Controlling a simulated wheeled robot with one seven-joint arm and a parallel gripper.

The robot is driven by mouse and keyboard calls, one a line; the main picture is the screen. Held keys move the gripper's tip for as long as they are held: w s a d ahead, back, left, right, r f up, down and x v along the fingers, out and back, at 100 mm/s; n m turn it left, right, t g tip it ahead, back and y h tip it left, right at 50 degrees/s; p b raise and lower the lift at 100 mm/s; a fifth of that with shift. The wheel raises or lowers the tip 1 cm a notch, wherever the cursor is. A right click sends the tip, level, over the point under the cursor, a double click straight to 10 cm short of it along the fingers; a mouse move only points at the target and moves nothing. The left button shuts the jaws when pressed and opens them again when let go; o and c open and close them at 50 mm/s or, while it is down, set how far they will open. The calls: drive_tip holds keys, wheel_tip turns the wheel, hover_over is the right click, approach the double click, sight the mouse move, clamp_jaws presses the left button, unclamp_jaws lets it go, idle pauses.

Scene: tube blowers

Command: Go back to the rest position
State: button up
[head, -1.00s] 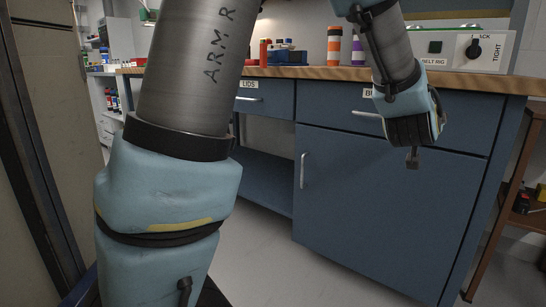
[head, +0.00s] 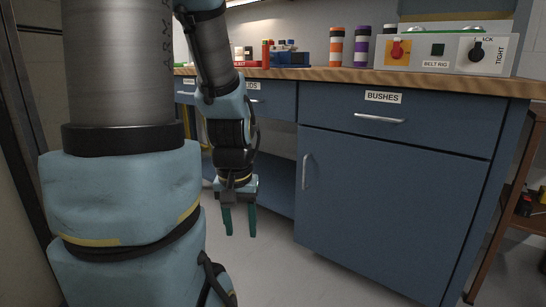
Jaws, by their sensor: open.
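My gripper (head: 239,222) hangs down at the end of my arm, left of the middle of the head view. Its two teal fingers are apart and nothing shows between them. It is in front of the blue workbench (head: 395,185), below the worktop and near the open space under the drawers. A large part of my arm fills the left of the view and hides what is behind it.
The wooden worktop edge (head: 350,76) runs across above the drawers. On it stand the belt rig box (head: 440,52), striped cylinders (head: 336,46) and a blue bin (head: 290,58). The bushes drawer (head: 390,118) and the cupboard door are shut. Grey floor (head: 320,275) is clear in front.

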wheel_tip(320, 180, up, 36)
drive_tip(key=p, duration=3.4)
drive_tip(key=shift+w+r+p, duration=0.15)
drive_tip(key=shift+r+p, duration=0.1)
drive_tip(key=shift+p, duration=0.1)
